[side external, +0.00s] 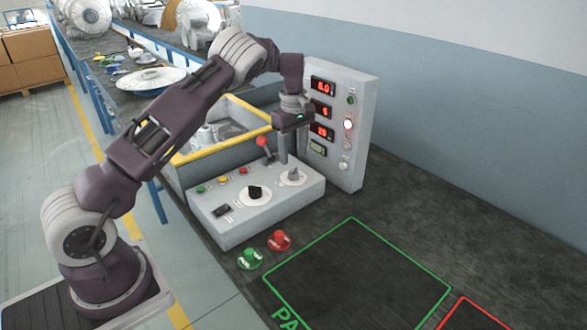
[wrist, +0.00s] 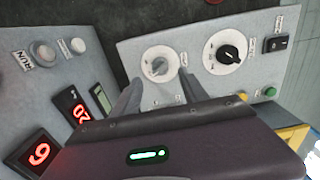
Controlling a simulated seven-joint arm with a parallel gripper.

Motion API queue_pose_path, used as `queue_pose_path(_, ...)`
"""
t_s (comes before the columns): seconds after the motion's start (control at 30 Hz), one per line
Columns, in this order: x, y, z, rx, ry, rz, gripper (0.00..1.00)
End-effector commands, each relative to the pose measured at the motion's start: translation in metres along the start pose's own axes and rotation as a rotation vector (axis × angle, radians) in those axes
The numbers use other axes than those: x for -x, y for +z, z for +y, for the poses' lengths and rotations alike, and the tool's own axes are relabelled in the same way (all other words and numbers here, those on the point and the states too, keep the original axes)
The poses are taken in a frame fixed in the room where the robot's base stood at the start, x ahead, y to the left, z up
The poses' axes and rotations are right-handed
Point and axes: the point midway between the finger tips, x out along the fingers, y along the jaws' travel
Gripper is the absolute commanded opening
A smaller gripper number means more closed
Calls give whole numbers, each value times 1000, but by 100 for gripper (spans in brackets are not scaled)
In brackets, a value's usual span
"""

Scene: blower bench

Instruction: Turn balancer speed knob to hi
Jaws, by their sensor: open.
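Two knobs sit on the sloped top of a grey control box (side external: 235,218): a grey knob (side external: 293,174) and a black knob (side external: 255,192), each on a white dial. I cannot read which one is labelled balancer speed. In the wrist view the grey knob (wrist: 159,66) is nearest my gripper, and the black knob (wrist: 228,54) is to its right. My gripper (side external: 283,158) points down just above the grey knob. In the wrist view its open fingers (wrist: 160,80) lie left and right of that knob's lower edge. I cannot tell whether they touch it.
An upright panel (side external: 342,170) with red displays stands close behind my gripper. A red-topped lever (side external: 263,142), small buttons and a black rocker switch (side external: 221,211) are on the box. Green (side external: 250,257) and red (side external: 279,240) buttons stand in front. The marked bench area to the right is clear.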

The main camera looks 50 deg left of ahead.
Motion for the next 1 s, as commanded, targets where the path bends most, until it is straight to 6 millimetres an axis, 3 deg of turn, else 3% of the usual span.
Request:
queue_pose_path(0.1,-25,1,-1,0,-5,-2,51)
queue_pose_path(0.3,-54,1,-1,-3,-3,-1,51)
queue_pose_path(0.6,-59,1,-1,-4,0,-1,51)
queue_pose_path(0.87,-59,1,-1,-4,0,-1,0)
queue_pose_path(1.0,-59,1,-1,-5,0,-1,0)
